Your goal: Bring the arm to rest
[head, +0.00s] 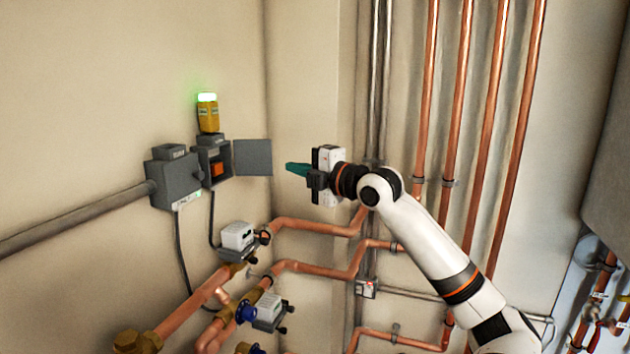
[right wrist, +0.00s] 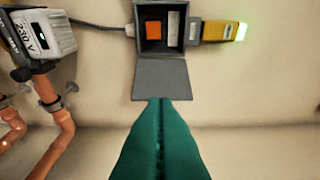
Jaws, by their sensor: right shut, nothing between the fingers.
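My right arm (head: 430,236) comes in from the lower right in the head view and reaches left toward the wall corner. My right gripper (head: 290,169) has teal fingers, shut and empty, pointing left at the open grey cover (head: 253,158) of a small switch box (head: 213,164). In the right wrist view the shut fingers (right wrist: 158,102) point at the edge of the cover (right wrist: 161,79); whether they touch it I cannot tell. An orange switch (right wrist: 153,31) shows inside the open box. My left gripper is not in view.
A yellow lamp (head: 208,114) with a lit green top stands above the box. A grey junction box (head: 174,182) sits to its left. Copper pipes (head: 310,227) with valves and white actuators (head: 238,236) run below. Vertical copper pipes (head: 457,100) stand behind my arm.

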